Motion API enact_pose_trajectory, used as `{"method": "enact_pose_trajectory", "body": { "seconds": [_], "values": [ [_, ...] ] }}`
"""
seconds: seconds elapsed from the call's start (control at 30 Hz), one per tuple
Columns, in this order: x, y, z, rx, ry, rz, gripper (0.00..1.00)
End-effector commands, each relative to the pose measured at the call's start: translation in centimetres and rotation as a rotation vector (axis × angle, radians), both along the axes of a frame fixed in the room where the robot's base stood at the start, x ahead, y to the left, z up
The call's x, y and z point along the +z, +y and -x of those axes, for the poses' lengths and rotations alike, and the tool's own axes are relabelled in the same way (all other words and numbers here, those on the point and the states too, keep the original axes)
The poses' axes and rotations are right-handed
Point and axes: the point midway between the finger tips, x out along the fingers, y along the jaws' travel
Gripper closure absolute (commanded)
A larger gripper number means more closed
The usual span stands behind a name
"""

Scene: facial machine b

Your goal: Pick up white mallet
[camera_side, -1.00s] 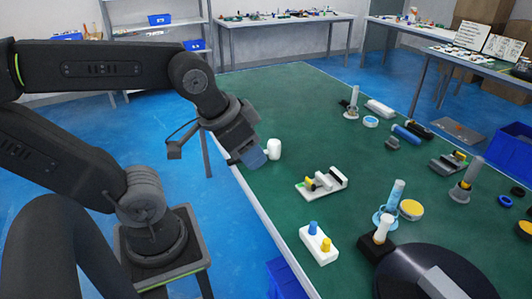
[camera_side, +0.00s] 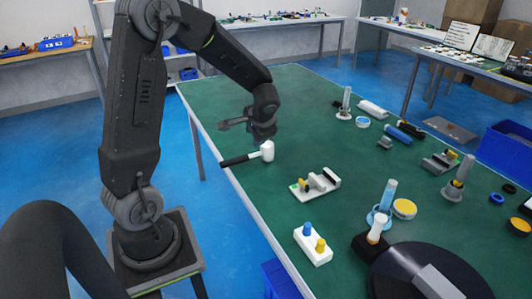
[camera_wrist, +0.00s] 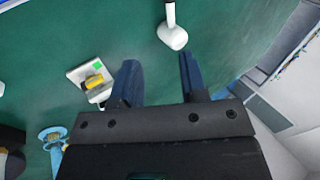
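The white mallet has a white head (camera_side: 267,151) and a dark handle (camera_side: 238,160). It lies near the table's left edge in the side view, its handle end at about that edge. My gripper (camera_side: 262,138) points down just above the head; a gap between them is hard to judge. In the wrist view, the white mallet (camera_wrist: 172,36) shows at the top centre, beyond the fingertips and nearer the right finger. My gripper (camera_wrist: 157,68) is open there, with two blue fingers apart and nothing between them. Most of the handle is out of the wrist view.
A white fixture (camera_side: 315,183) with a green mark stands right of the mallet, and a white block with blue and yellow pegs (camera_side: 312,246) stands nearer. A black disc (camera_side: 420,272) and several parts fill the right side. The green table (camera_side: 290,100) is clear behind the mallet.

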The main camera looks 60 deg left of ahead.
Motion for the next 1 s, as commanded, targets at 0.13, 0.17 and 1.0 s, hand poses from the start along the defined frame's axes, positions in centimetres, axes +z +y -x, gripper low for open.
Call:
{"method": "enact_pose_trajectory", "body": {
  "seconds": [0.13,0.17,1.0],
  "values": [
    [-3.7,3.6,-0.3,-0.006,0.067,-0.032,0.60],
    [-4.2,4.1,-0.3,-0.008,0.075,-0.035,0.60],
    [-13.2,10.2,-0.2,-0.015,0.094,-0.045,0.60]
  ]
}}
